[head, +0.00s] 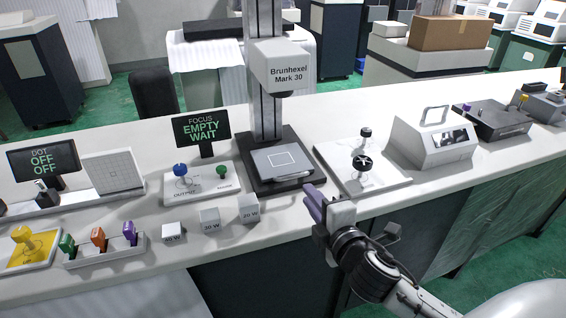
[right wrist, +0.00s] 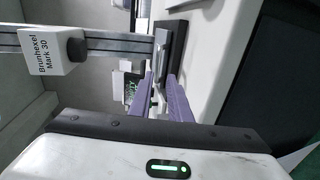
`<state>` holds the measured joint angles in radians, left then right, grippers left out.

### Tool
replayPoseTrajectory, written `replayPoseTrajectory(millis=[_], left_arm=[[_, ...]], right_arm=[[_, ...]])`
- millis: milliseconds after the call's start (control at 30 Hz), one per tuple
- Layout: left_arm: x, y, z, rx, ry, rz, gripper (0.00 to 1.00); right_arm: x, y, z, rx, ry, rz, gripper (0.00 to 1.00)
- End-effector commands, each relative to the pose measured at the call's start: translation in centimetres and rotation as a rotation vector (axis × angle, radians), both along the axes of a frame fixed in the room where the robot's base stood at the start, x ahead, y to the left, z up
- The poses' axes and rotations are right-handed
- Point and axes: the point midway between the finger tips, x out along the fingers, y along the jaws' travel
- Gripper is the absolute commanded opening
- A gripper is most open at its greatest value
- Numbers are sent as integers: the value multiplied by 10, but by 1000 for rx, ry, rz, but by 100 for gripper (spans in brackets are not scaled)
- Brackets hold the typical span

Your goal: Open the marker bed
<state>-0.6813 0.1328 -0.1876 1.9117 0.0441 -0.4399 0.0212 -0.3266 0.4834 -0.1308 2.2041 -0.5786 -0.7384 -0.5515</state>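The Brunhexel Mark 30 marker (head: 282,68) stands at mid-counter, its head on a tall column above a dark base. Its bed (head: 266,161) is a flat grey plate with a pale square outline, lying on that base. My right gripper (head: 313,197) has purple fingers and is just in front and to the right of the bed's front edge, apart from it as far as I can tell. In the right wrist view the fingers (right wrist: 158,82) are spread with nothing clearly between them, and the dark base edge (right wrist: 168,50) lies beyond the tips. My left gripper is out of view.
Cubes marked with wattages (head: 209,220) stand left of my gripper. A panel with blue and green knobs (head: 201,182) and a screen reading EMPTY WAIT (head: 202,130) are left of the marker. A white plate with black knobs (head: 350,178) is close on the right.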

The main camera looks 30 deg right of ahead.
Motion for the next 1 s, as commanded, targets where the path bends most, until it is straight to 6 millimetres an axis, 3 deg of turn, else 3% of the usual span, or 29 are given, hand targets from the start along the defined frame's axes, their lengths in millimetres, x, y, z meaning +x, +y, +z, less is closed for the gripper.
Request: replayPoseTrajectory(millis=[167, 600, 1000], left_arm=[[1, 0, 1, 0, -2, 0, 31], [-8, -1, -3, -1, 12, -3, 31], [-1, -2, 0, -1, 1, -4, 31]], right_arm=[[18, -6, 2, -19, -10, -2, 17], [88, -22, -15, -14, -7, -2, 17], [99, -24, -18, -12, -6, 0, 17]])
